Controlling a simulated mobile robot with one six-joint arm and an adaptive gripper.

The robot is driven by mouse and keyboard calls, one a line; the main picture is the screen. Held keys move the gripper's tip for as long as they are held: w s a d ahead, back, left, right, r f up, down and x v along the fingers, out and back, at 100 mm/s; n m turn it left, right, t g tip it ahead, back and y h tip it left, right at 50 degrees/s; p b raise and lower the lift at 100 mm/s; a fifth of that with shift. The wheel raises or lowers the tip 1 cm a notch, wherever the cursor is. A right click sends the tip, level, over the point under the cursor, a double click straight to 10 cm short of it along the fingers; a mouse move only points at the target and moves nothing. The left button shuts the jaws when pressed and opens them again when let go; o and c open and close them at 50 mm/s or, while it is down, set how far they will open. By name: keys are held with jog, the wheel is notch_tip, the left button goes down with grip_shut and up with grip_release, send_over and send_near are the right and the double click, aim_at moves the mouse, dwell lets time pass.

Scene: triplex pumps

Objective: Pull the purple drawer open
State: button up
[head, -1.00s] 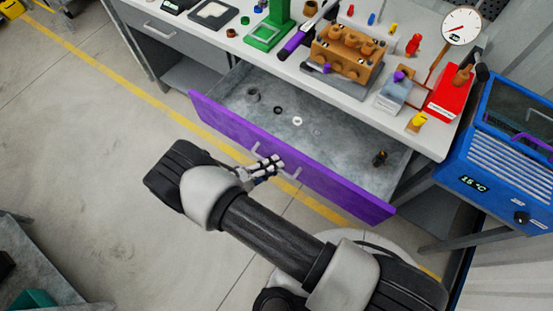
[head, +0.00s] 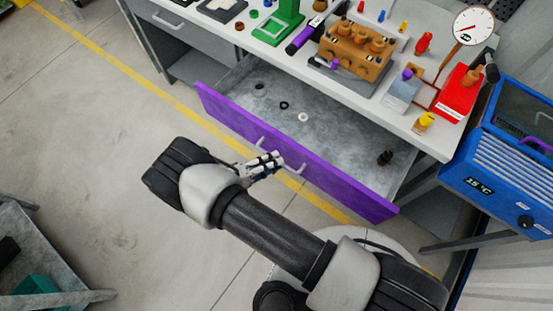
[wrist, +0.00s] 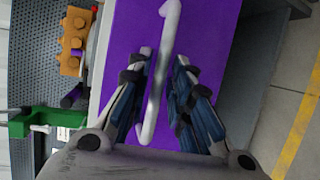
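The purple drawer (head: 340,177) is pulled well out from under the bench, its grey inside showing in the head view. Its purple front also shows in the wrist view (wrist: 205,35). A light grey bar handle (wrist: 159,75) is fixed to the front, and part of it shows in the head view (head: 298,170). My gripper (head: 281,158) is at the handle. In the wrist view its two fingers (wrist: 163,58) stand on either side of the bar, with purple showing between bar and fingers. The fingers appear open around the bar, not pressed on it.
Several small rings (head: 303,117) and a dark part (head: 385,157) lie in the drawer. The bench top (head: 300,58) holds an orange pump block (head: 357,50). A blue machine (head: 500,165) stands right. Open floor (head: 90,130) lies left; a grey cart (head: 45,260) is lower left.

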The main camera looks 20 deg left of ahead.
jog(key=v, duration=1)
jog(key=shift+s+r, duration=0.1)
jog(key=w+d+r+m+g+y, duration=0.1)
jog(key=w+d+r+m+g, duration=0.15)
jog(key=d+r+g, duration=0.4)
jog(key=w+d+r+m+g+y, duration=0.1)
jog(key=w+d+r, duration=0.3)
jog(key=r, duration=0.6)
jog(key=w+d+r+m+g+y, duration=0.1)
jog(key=w+d+r+m+g, duration=0.25)
jog(key=r, duration=0.55)
jog(key=s+d+r+m+t+y, duration=0.1)
jog(key=s+d+r+y, duration=0.3)
jog(key=d, duration=0.5)
jog(key=s+d+r+m+t+y, duration=0.2)
jog(key=s+d+r+t+y, duration=0.1)
jog(key=s+d+r, duration=0.5)
jog(key=shift+s+d+y, duration=0.25)
jog(key=shift+d+y, duration=0.25)
jog(key=shift+d, duration=0.3)
jog(key=shift+a+r, duration=0.1)
jog(key=shift+r, duration=0.05)
